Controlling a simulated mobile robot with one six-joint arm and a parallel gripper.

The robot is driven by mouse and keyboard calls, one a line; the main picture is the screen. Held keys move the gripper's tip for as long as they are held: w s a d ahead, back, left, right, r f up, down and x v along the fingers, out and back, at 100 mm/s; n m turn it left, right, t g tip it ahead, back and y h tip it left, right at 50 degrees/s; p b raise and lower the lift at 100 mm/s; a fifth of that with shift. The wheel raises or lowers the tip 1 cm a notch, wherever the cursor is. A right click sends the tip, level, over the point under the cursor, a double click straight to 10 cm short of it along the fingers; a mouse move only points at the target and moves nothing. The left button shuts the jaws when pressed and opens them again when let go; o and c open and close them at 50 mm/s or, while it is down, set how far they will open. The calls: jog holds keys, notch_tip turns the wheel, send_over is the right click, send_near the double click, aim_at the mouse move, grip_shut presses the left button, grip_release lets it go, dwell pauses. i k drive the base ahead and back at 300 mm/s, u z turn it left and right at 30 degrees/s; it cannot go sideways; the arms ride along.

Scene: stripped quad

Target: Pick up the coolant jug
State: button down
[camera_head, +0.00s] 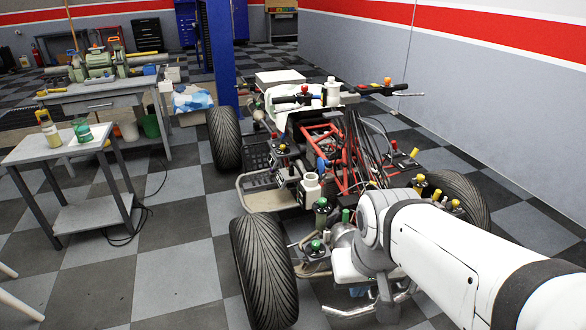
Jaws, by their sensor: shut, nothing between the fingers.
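No thing in view can be told for certain as the coolant jug. The likeliest are two containers on the small grey side table (35,150) at the left: a pale bottle with a yellowish top (48,131) and a green container (82,131). Both stand upright and apart. A white container with an open-looking neck (311,190) sits on the stripped quad. My white arm reaches in from the lower right, over the quad's near end. Its wrist is far from the side table. I cannot make out my gripper's fingers below the wrist.
The quad frame (330,150) with large black tyres (265,272) fills the middle, with levers and coloured knobs sticking up. A workbench (100,98) stands behind the side table, and a blue post (222,55) rises behind. Checkered floor (180,235) is clear between table and quad.

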aim_at(81, 126)
jog(key=u, duration=0.05)
jog(key=i, duration=1)
jog(key=u, duration=1.8)
jog(key=k, duration=0.7)
jog(key=u, duration=0.9)
jog(key=k, duration=0.65)
jog(key=u, duration=0.4)
jog(key=i, duration=1.35)
jog(key=z, duration=0.2)
